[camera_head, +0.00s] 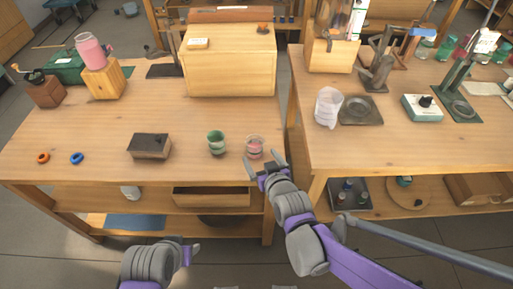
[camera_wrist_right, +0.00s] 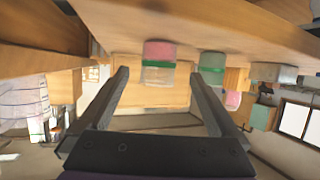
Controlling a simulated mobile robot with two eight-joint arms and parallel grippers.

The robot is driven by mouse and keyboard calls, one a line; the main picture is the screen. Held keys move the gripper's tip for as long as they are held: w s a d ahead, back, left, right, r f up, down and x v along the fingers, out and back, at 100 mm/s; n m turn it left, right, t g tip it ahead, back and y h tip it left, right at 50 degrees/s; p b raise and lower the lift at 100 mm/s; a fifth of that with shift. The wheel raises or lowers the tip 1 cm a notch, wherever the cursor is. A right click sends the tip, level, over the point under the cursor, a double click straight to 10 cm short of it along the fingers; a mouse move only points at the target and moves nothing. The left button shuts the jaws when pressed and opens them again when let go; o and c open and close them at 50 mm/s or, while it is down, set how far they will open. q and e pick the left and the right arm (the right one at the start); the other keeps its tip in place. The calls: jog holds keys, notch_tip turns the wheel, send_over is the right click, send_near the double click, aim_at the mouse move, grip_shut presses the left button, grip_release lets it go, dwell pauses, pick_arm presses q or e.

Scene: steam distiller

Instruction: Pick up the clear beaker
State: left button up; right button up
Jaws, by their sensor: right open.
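A small clear-walled beaker with pink in its lower part (camera_head: 254,147) stands upright near the front right edge of the left table. In the right wrist view, which looks inverted, this beaker (camera_wrist_right: 158,62) appears between the fingers and beyond them, with a green band around it. My right gripper (camera_head: 264,165) is open and empty, just in front of the beaker, with its fingers pointing toward it. A green-tinted beaker (camera_head: 217,142) stands just left of the pink one. My left gripper (camera_head: 188,252) is low at the front, and its jaws are not clearly seen.
A larger clear vessel (camera_head: 328,106) stands on the right table beside a dark tray (camera_head: 361,110). A dark-topped box (camera_head: 150,146) and orange and blue rings (camera_head: 77,158) lie left. A wooden cabinet (camera_head: 230,62) stands behind. A gap separates the two tables.

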aim_at(258, 151)
jog(key=b+x, duration=0.1)
jog(key=x, duration=0.6)
jog(key=shift+w+d+f, duration=0.1)
jog(key=shift+f, duration=0.05)
jog(key=c, duration=1.5)
